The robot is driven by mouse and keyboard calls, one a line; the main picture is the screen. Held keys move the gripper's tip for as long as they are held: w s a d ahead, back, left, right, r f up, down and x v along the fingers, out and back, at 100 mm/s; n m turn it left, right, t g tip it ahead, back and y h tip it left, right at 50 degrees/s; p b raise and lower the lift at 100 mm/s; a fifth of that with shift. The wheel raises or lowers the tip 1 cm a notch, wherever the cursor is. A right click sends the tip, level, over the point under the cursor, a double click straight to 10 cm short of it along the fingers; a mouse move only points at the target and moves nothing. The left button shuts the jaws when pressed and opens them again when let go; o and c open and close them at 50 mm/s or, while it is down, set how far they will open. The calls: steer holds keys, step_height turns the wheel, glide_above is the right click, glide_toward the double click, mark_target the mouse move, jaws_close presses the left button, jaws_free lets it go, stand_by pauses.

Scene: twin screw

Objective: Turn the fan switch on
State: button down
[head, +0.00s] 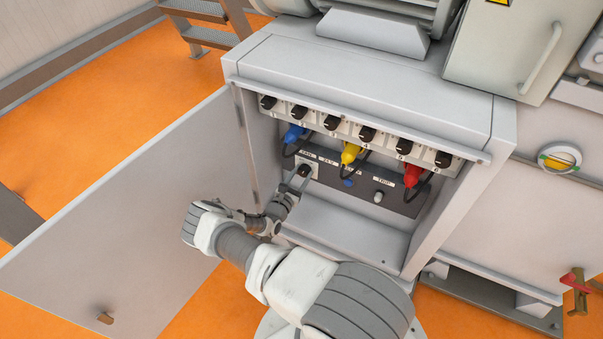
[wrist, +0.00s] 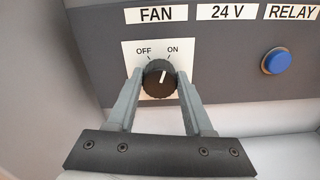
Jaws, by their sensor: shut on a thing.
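The fan switch is a round black knob (wrist: 159,74) on a white plate marked OFF and ON, under the FAN label (wrist: 156,14). Its white pointer line leans slightly right of upright, toward the ON side. My gripper (wrist: 160,80) is shut on the knob, one finger on its left side and one on its right. In the head view the knob (head: 305,170) sits at the left of the lower dark panel, and my gripper (head: 296,178) reaches it from the lower left.
A blue button (wrist: 277,61) is to the right under RELAY. Blue (head: 294,134), yellow (head: 350,152) and red (head: 412,174) plugs with cables hang above the panel. The open cabinet door (head: 140,215) stands left of my arm. A ledge (head: 345,235) lies below the panel.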

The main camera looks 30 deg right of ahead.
steer(key=shift+m, duration=1)
steer(key=shift+f, duration=0.1)
steer(key=shift+c, duration=1.5)
jaws_free()
steer(key=shift+p, duration=0.3)
steer(key=p+v, duration=0.3)
steer(key=v, duration=1.4)
steer(key=shift+s+a, duration=0.2)
